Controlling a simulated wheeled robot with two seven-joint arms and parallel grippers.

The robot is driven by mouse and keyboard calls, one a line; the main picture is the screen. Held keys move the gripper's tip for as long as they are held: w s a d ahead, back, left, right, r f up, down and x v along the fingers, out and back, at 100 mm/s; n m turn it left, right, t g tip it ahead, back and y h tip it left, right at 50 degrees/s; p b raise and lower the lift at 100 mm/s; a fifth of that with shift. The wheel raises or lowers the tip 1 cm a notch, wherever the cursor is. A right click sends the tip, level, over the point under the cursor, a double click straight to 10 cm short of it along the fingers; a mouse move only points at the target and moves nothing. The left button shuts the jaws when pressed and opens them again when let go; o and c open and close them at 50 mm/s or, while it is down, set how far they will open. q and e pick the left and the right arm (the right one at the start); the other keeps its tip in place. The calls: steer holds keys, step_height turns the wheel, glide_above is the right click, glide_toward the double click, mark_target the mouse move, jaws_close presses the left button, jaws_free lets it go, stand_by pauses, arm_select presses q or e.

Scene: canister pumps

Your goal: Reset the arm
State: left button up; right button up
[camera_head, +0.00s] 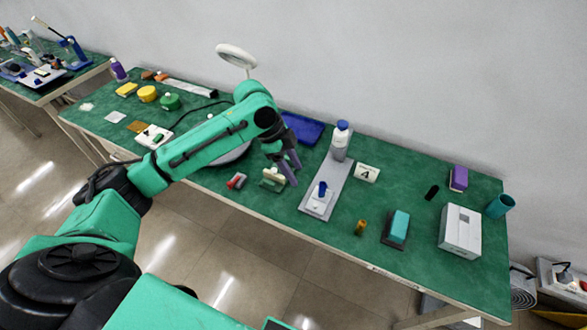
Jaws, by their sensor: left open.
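My left arm reaches in from the lower left over the green table (270,200). My left gripper (292,168) is open and empty, pointing down above the middle of the table. It is above and close to a small pale block-like item (272,179); I cannot tell whether they touch. To its right, a bottle with a blue cap (341,141) stands at the back end of a grey board (335,185). A small white piece with a blue part (320,198) sits at the board's front end. My right gripper is not in view.
A card marked 4 (367,173), a teal and dark block (396,228), a white box (460,231) and a teal cup (499,205) stand to the right. A blue tray (302,128) lies behind the gripper. A ring lamp (236,56) rises at the back. Several small items lie at left.

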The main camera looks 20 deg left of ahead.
arm_select(q)
steer(key=s+d+f+n+t, duration=0.2)
steer(key=s+d+f+n, duration=0.3)
steer(key=s+d+f, duration=0.15)
steer(key=s+a+f+n+y, duration=0.4)
steer(key=s+a+n, duration=0.55)
steer(key=a, duration=0.25)
step_height(320, 180, down, 21)
steer(key=s, duration=0.2)
steer(key=s+a+f+m+g+b, duration=0.1)
steer(key=s+a+f, duration=0.2)
steer(key=s+f, duration=1.3)
steer(key=shift+s+f+g, duration=0.4)
steer(key=shift+s, duration=0.5)
